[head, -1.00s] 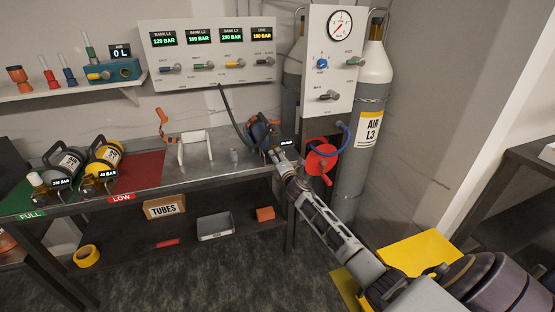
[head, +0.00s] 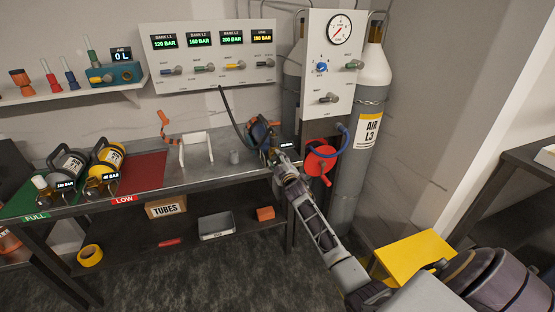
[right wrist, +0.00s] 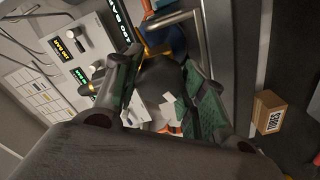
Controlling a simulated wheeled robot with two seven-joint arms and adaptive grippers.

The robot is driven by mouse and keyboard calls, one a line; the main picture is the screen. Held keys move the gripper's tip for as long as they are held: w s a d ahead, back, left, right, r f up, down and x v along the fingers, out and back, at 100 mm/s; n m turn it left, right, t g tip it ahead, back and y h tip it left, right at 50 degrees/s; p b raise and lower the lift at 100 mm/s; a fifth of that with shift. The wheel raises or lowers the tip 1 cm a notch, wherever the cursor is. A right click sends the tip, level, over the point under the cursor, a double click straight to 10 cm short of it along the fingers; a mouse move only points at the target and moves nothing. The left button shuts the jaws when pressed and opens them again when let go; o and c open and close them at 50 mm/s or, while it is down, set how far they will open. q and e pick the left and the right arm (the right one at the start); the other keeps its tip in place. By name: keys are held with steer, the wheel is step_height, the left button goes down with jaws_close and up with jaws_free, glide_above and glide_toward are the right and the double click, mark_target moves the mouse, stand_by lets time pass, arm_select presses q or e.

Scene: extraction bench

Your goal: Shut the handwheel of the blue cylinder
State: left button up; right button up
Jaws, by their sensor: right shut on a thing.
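The blue cylinder (head: 259,131) lies at the right end of the bench, its front end toward me. A sliver of its blue body (right wrist: 178,38) shows at the top of the right wrist view. My right gripper (head: 279,161) is at that front end. In the right wrist view its two green-padded fingers are shut on the dark round handwheel (right wrist: 158,78), one finger on each side. A brass valve part (right wrist: 155,45) shows just beyond it. In the head view the gripper hides the handwheel. My left gripper is not in view.
A red hose reel (head: 320,160) with a blue hose stands close right of the gripper. A grey panel with a gauge (head: 340,28) and tall grey cylinders (head: 366,110) rise behind. A white stand (head: 196,148) is mid-bench.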

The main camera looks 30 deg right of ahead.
steer(key=m+p, duration=0.4)
steer(key=m, duration=0.5)
steer(key=shift+f+m+p, duration=0.1)
steer(key=shift+m+p, duration=0.35)
steer(key=shift+m, duration=1.05)
steer(key=shift+m+p, duration=0.35)
steer(key=shift+m, duration=0.55)
steer(key=m, duration=0.2)
steer(key=shift+m, duration=0.3)
steer(key=m, duration=0.2)
steer(key=shift+f+m, duration=0.1)
steer(key=shift+m, duration=0.3)
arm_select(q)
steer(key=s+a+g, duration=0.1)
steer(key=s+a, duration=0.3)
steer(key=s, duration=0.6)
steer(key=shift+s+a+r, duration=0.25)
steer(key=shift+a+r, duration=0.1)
arm_select(e)
steer(key=shift+a+m, duration=0.1)
steer(key=shift+m, duration=1.4)
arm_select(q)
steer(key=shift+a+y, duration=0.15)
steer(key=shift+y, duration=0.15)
